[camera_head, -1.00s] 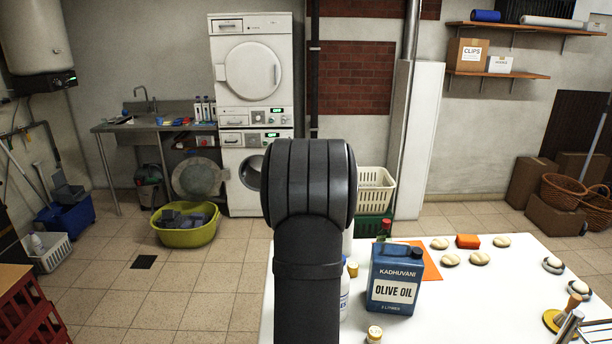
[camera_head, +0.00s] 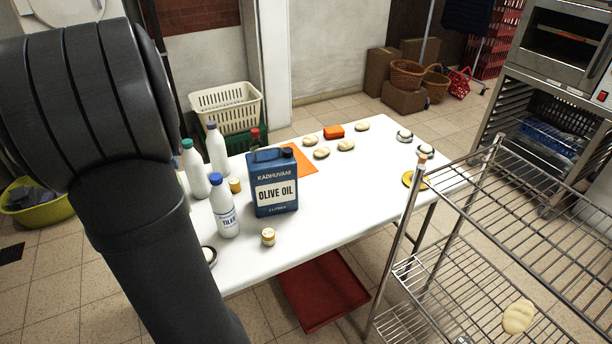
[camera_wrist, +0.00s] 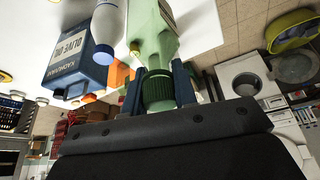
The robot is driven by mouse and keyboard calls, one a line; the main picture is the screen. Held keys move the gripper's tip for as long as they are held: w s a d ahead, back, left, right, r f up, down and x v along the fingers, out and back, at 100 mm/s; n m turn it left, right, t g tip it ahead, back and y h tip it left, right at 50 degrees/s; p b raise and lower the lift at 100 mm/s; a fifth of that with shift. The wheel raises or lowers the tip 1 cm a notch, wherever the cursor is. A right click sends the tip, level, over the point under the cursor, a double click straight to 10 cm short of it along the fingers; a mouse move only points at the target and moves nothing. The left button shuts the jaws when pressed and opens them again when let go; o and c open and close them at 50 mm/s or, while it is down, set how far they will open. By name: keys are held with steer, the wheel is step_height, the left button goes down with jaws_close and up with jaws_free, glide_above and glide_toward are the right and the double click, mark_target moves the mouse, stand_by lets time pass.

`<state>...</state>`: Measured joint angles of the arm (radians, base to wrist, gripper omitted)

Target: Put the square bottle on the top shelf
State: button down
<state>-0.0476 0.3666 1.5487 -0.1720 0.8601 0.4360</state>
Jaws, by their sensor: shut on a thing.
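A pale green, square-sided bottle (camera_wrist: 158,40) with a ribbed dark green cap (camera_wrist: 158,92) is in the wrist view. My gripper (camera_wrist: 157,84) is shut on it at the cap and neck. In the head view my arm hides the gripper and I cannot make out this bottle. The wire rack's top shelf (camera_head: 537,205) is at the right in the head view, and its bare wires show no objects apart from a small item near the left corner post.
The white table (camera_head: 330,210) holds a blue olive oil can (camera_head: 273,182), a blue-capped white bottle (camera_head: 224,210), other bottles, small jars and pale lumps. The rack's left posts (camera_head: 405,230) stand close to the table. A pale lump (camera_head: 518,317) lies on a lower shelf.

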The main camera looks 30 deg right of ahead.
step_height(320, 180, up, 13)
steer(key=w+d+m+h, duration=0.1)
steer(key=w+d+m, duration=0.2)
steer(key=d, duration=2.3)
steer(key=s+d+m, duration=0.1)
steer(key=s+d, duration=0.2)
steer(key=d, duration=0.5)
steer(key=s+d+m+g, duration=0.1)
steer(key=s+d, duration=0.2)
steer(key=d, duration=0.5)
steer(key=s+d+m, duration=0.1)
steer(key=s+d, duration=0.2)
steer(key=d, duration=0.5)
step_height(320, 180, down, 18)
steer(key=w+a+f, duration=0.5)
steer(key=w+f, duration=0.6)
steer(key=shift+a+h, duration=0.2)
steer(key=shift+h, duration=0.2)
steer(key=shift+w+f, duration=0.1)
steer(key=c, duration=1.1)
jaws_free()
steer(key=shift+f, duration=0.1)
steer(key=shift+c, duration=0.2)
